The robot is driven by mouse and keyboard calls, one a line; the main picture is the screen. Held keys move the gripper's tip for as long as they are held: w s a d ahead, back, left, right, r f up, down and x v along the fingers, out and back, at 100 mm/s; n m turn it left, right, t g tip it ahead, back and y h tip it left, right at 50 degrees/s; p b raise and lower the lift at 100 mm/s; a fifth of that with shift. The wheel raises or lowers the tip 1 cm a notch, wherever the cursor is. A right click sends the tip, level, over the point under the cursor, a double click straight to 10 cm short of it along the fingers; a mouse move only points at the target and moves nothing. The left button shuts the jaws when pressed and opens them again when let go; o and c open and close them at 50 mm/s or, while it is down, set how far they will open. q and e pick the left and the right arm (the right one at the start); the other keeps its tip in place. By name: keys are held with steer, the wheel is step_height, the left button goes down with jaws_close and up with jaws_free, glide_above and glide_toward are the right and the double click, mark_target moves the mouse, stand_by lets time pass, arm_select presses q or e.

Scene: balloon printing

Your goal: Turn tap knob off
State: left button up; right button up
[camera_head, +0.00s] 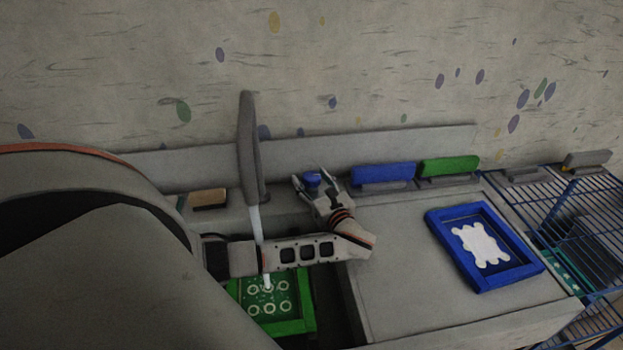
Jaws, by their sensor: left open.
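The blue tap knob (313,180) stands on the back ledge of the sink, right of the grey tap (248,150). A pale stream of water (257,224) runs from the tap down into the sink. My left gripper (314,178) is open, with its fingers on either side of the knob. I cannot tell whether the fingers touch it. My left arm crosses in front of the sink and hides part of it. My right gripper is not in view.
A green framed screen (309,326) lies in the sink under the water. A blue frame with a white shape (482,247) lies on the counter at right. Blue (384,174) and green (448,167) squeegee-like tools and a tan block (209,198) line the back ledge. A blue wire rack (585,200) stands far right.

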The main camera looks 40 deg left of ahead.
arm_select(q)
steer(key=shift+w+a, duration=0.1)
steer(key=c, duration=1.1)
